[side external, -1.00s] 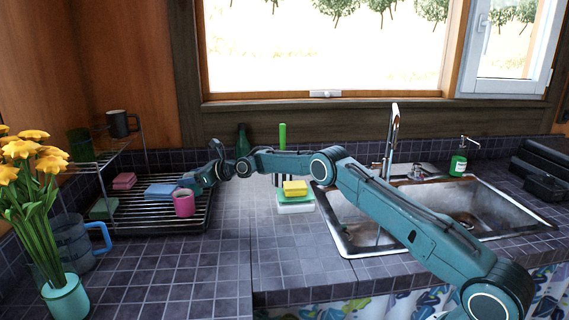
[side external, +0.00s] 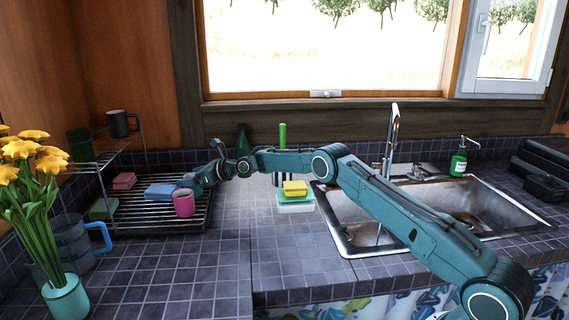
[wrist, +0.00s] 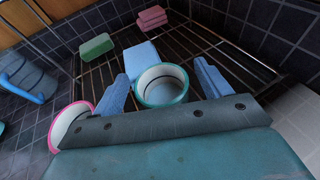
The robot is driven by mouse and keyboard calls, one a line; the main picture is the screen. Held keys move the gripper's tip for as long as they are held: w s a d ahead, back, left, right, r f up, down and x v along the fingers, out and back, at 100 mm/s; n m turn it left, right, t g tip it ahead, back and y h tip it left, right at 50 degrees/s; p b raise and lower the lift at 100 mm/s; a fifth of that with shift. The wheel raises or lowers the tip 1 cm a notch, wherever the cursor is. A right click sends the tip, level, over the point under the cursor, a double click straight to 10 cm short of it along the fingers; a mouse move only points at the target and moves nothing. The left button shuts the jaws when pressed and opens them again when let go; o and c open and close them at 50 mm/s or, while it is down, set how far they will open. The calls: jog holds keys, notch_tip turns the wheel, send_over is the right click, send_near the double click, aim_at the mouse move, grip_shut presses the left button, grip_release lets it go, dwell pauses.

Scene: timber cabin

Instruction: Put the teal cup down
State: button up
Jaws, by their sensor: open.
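The teal cup (wrist: 163,88) stands on the wire dish rack (wrist: 240,62), its round mouth with a teal rim and pale inside facing the wrist camera. My gripper (wrist: 162,72) is open, with one blue finger on each side of the cup. A gap shows between the cup and the right finger; whether the left finger touches it I cannot tell. In the side view my gripper (side external: 192,182) is over the rack, just behind the pink cup (side external: 184,206). The teal cup cannot be made out there.
The pink cup also shows beside my gripper in the wrist view (wrist: 68,126). A blue block (side external: 160,191), pink blocks (side external: 123,181) and a green block (side external: 103,209) lie on the rack. A blue-handled jug (side external: 75,243) stands left.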

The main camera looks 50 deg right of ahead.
jog(key=v, duration=1.1)
jog(key=shift+s, duration=0.2)
jog(key=shift+r, duration=0.1)
dwell(0.8)
jog(key=s+a+r+n+g+h, duration=0.2)
jog(key=s+a+r+n, duration=0.2)
jog(key=s+r+n, duration=0.55)
jog(key=s+a+r+n+g+h, duration=0.15)
jog(key=s+a+r+n, duration=0.45)
jog(key=s, duration=0.6)
jog(key=s+f+n+g+h, duration=0.1)
jog(key=s+n, duration=0.7)
jog(key=s, duration=0.8)
jog(key=s+d+f+n+g+h, duration=0.1)
jog(key=s+f+n+g, duration=0.2)
jog(key=s+n, duration=0.5)
jog(key=s, duration=0.7)
jog(key=shift+s+d+f, duration=0.25)
jog(key=shift+s+d, duration=0.05)
jog(key=shift+s, duration=0.05)
